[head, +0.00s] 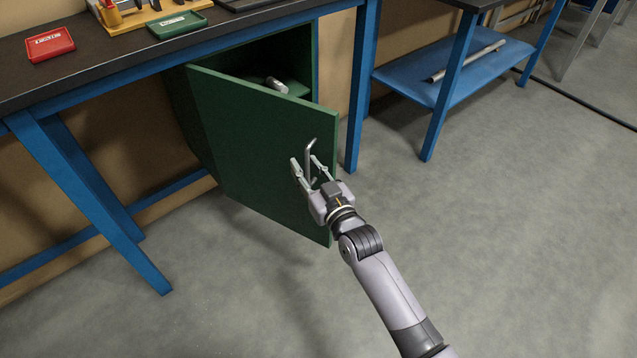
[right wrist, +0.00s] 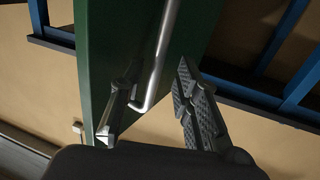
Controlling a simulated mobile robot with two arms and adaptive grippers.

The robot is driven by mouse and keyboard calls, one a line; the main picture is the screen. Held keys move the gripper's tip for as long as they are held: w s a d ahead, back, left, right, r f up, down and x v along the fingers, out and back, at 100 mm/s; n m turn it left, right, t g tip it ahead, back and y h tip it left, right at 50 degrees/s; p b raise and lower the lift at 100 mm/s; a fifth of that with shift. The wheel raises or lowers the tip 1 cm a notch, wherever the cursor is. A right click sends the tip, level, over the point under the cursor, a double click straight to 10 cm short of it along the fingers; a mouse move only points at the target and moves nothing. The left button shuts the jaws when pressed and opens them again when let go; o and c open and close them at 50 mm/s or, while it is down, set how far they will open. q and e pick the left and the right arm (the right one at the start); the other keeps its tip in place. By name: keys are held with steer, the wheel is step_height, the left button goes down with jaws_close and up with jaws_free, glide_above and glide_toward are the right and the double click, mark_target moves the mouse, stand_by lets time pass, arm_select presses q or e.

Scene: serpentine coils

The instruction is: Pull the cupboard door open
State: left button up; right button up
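The green cupboard door (head: 250,130) stands ajar under the workbench, swung out toward me with its free edge on the right. A bent metal handle (head: 309,148) is on its front near that edge. My right gripper (head: 304,163) is at the handle, its fingers to either side of it. In the right wrist view the handle (right wrist: 160,60) passes between the fingers (right wrist: 155,105), with gaps visible, so the gripper is open. The door (right wrist: 120,50) is close behind the left finger. My left gripper is not in view.
A small pale object (head: 276,84) lies inside the cupboard (head: 298,55). The dark benchtop (head: 110,62) holds a red tray (head: 50,44) and a green tray (head: 177,25). Blue bench legs (head: 362,90) stand right of the cupboard. The grey floor (head: 480,230) is clear before the door.

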steer(key=v, duration=1.1)
